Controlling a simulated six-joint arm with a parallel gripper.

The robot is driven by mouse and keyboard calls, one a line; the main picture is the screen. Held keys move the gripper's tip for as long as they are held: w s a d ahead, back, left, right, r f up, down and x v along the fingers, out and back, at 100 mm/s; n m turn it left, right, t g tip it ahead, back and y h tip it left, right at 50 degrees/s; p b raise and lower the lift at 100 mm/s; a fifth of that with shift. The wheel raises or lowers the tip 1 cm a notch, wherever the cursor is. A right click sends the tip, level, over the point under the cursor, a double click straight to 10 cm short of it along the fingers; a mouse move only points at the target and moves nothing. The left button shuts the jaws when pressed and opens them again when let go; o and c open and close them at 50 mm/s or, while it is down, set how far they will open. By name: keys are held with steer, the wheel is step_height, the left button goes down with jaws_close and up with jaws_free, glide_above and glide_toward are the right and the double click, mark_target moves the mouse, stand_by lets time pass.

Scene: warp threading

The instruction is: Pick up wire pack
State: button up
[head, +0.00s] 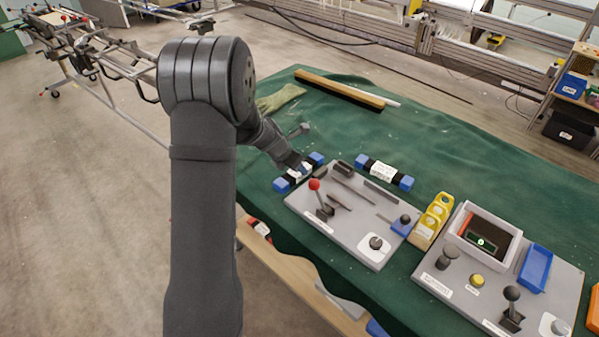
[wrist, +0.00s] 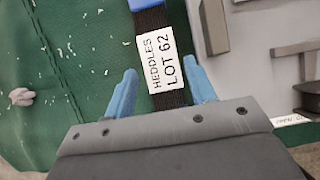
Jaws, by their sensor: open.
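A wire pack (wrist: 157,20), a black bundle with blue ends and a white label reading "HEDDLES LOT 62", lies on the green cloth at the left edge of a grey board. In the head view this pack (head: 281,185) is partly covered by my gripper (head: 294,164). A second, similar pack (head: 384,172) lies behind the board, farther right. In the wrist view my gripper (wrist: 160,80) is open, with one blue finger on each side of the labelled pack and gaps showing beside it. The pack's near end is hidden by my gripper body.
The grey board (head: 352,250) carries a red-knobbed lever (head: 315,185) and other fittings. A wooden bar (head: 338,90) lies at the back. The green cloth is mostly clear behind.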

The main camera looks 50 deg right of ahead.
steer(key=shift+x, duration=1.5)
steer(key=c, duration=1)
steer(key=shift+c, duration=0.2)
steer(key=shift+r, duration=0.1)
